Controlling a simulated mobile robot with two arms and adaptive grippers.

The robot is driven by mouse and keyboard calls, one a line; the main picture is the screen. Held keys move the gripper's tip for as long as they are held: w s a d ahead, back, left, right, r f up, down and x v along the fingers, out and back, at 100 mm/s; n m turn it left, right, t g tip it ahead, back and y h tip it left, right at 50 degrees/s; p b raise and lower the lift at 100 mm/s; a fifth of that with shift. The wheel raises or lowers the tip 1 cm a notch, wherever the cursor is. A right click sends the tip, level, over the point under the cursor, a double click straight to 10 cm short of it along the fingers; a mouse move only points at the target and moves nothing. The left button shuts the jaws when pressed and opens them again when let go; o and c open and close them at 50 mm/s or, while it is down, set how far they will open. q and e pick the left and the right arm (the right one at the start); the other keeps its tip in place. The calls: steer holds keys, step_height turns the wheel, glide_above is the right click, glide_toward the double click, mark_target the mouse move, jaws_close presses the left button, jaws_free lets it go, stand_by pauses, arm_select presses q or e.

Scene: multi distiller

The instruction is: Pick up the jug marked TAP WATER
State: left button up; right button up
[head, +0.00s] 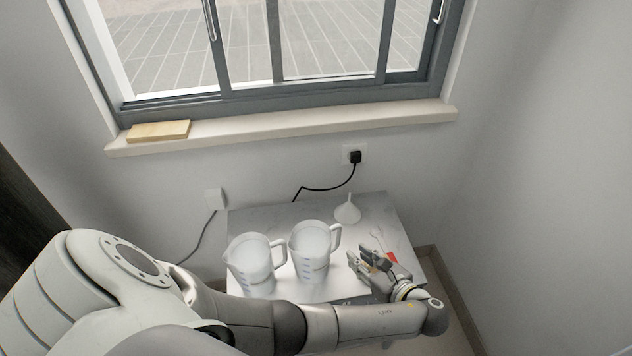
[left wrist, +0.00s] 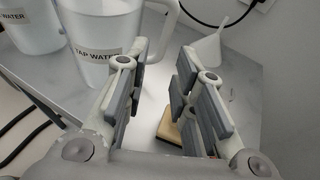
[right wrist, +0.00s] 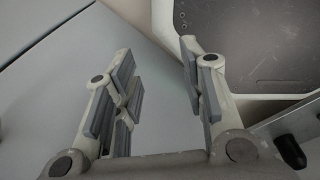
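The jug marked TAP WATER (left wrist: 103,38) stands upright on the table, its label facing my left wrist camera. It appears to be the right-hand of two white jugs (head: 309,252) in the head view, with its handle on the right. My left gripper (head: 362,254) is just right of this jug, beside the handle. In the left wrist view the left gripper (left wrist: 163,58) has its fingers apart with nothing held between them; its left finger overlaps the jug's edge. My right gripper (right wrist: 157,55) is open and empty, away from the jugs.
A second jug (head: 251,263), its label partly cut off, stands close on the left. A white funnel (head: 348,211) stands behind the gripper. A small tan block (left wrist: 171,128) lies below the left fingers. A black cable (head: 325,189) runs along the wall behind the table (head: 262,217).

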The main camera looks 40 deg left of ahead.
mark_target(338, 243)
arm_select(q)
steer(key=x, duration=0.4)
steer(key=shift+w+a+r, duration=0.25)
steer(key=shift+a, duration=0.1)
steer(key=shift+x, duration=3.2)
steer(key=shift+w+d, duration=0.1)
steer(key=shift+w, duration=0.1)
jaws_close()
steer(key=shift+d, duration=0.1)
steer(key=shift+r, duration=0.1)
